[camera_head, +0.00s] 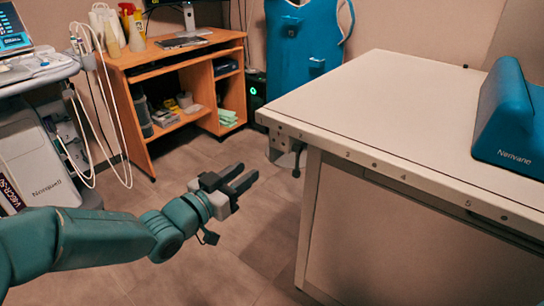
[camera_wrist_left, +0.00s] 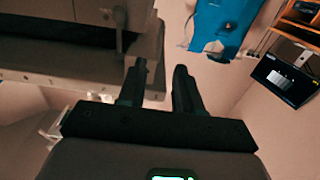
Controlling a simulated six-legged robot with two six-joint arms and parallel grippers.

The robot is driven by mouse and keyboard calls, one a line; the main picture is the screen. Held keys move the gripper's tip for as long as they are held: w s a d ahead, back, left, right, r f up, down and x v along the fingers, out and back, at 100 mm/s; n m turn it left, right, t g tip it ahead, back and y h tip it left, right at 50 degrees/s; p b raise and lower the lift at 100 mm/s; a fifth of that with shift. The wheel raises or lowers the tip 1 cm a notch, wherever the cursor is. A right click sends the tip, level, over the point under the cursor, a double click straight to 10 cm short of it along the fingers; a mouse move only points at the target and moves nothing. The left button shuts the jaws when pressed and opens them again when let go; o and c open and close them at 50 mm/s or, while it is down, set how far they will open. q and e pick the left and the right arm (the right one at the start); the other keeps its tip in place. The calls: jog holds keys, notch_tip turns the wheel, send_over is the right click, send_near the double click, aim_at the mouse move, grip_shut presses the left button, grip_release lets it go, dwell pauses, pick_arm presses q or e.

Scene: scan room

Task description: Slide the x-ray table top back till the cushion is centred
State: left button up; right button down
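The x-ray table top (camera_head: 390,105) is a white slab with numbers along its front edge, on a pale base (camera_head: 400,245). A blue wedge-like cushion (camera_head: 508,125) sits on it at the right, cut off by the picture edge. My left gripper (camera_head: 248,173) is in front of the table's left end, lower than the top and apart from it. Its fingers are spread with nothing between them. In the left wrist view, the gripper (camera_wrist_left: 160,68) also shows a gap between its fingers, with the table's edge (camera_wrist_left: 45,78) at the upper left. My right gripper is out of view.
A wooden desk (camera_head: 165,55) with a monitor and bottles stands at the back left. An ultrasound cart (camera_head: 35,150) with hanging cables is at the left. A blue apron (camera_head: 305,40) hangs behind the table. The floor (camera_head: 225,255) between cart and table is clear.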

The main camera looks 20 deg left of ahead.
aim_at(270, 154)
pick_arm(q)
jog(key=b+x, duration=0.1)
jog(key=x, duration=1)
grip_shut()
